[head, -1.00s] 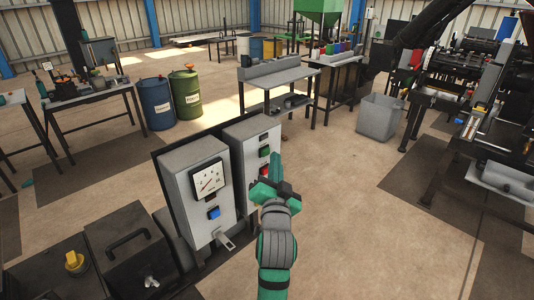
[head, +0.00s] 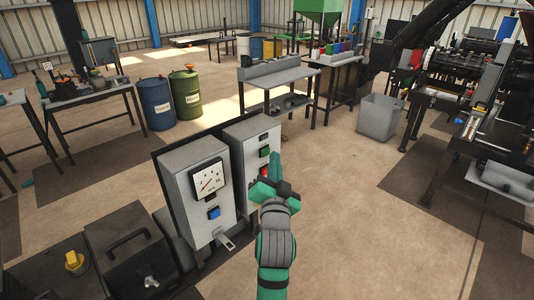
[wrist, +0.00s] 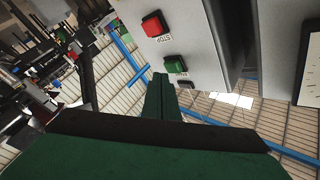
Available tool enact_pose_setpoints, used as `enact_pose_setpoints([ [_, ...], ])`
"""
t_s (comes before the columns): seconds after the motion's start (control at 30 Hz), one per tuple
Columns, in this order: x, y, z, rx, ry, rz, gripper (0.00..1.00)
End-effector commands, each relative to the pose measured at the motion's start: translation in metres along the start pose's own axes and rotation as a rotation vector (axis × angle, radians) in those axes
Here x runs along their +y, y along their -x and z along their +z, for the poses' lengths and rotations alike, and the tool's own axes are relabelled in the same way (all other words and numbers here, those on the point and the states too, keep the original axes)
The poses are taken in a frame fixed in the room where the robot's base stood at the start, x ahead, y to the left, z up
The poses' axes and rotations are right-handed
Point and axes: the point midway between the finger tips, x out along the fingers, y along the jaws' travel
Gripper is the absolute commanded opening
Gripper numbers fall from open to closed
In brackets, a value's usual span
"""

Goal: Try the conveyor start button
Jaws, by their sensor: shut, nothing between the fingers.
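The right-hand grey control box (head: 245,150) carries a green button (head: 264,152) above a red button (head: 263,169), which my gripper partly hides. In the wrist view the box appears upside down, with the red button (wrist: 153,24) labelled STOP and the green button (wrist: 174,62) with a label I cannot read clearly. A small dark fitting (wrist: 184,84) sits beyond the green one. My gripper (head: 277,158) is shut and empty, just right of the box front. Its fingertips (wrist: 160,78) show beside the green button; I cannot tell whether they touch it.
A second grey box (head: 198,185) with a dial gauge (head: 209,180), a blue button (head: 214,212) and a lever (head: 225,241) stands left of it. A dark cabinet (head: 125,250) is at the front left. The floor right of my arm is clear up to the machine (head: 465,110).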

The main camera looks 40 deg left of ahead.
Motion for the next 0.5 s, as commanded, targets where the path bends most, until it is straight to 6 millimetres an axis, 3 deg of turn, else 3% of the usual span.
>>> enact_pose_setpoints([
  [0.5,-0.0033,-0.0044,0.0032,0.0,-0.001,-0.001,0.0],
])
